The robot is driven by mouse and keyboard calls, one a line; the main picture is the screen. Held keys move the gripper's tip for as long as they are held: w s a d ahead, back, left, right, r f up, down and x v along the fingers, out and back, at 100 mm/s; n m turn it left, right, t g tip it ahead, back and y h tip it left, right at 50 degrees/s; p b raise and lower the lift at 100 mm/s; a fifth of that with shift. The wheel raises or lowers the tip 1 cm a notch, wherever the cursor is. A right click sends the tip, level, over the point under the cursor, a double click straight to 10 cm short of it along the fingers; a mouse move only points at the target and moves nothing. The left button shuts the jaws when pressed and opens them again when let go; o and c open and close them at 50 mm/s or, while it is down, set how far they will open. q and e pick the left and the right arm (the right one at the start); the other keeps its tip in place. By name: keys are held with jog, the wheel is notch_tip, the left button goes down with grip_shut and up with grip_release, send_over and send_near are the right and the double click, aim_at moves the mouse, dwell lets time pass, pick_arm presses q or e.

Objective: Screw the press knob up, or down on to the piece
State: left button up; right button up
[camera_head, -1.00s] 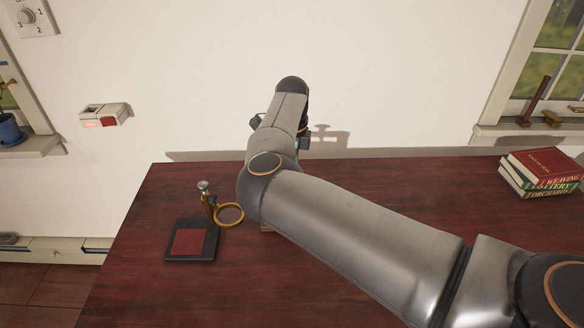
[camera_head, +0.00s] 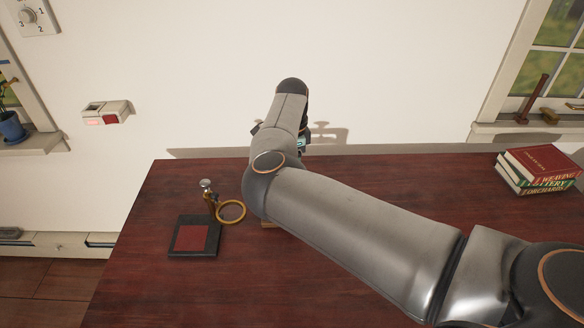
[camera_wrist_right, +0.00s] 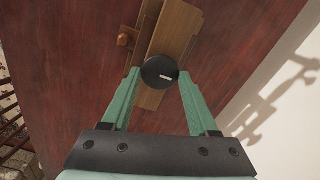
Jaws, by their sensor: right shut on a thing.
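The press knob (camera_wrist_right: 160,72) is a round black disc with a short white mark, seen from above in the right wrist view. Below it is the wooden press (camera_wrist_right: 177,30), lying on the dark red table. My right gripper (camera_wrist_right: 160,75) has its two green fingers on either side of the knob, shut on it. In the head view my right arm hides the knob and nearly all of the press. Any piece under the knob is hidden. My left gripper is in neither view.
A black stand with a red pad (camera_head: 190,238) and a brass ring (camera_head: 231,211) sit at the table's left. A stack of books (camera_head: 538,168) stands at the right. A wall lies close behind the table. The table's middle front is clear.

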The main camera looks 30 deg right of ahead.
jog(key=o, duration=1.4)
jog(key=shift+c, duration=0.2)
notch_tip(320, 180, up, 12)
jog(key=b, duration=0.1)
jog(key=shift+r, duration=0.25)
jog(key=shift+s, duration=0.1)
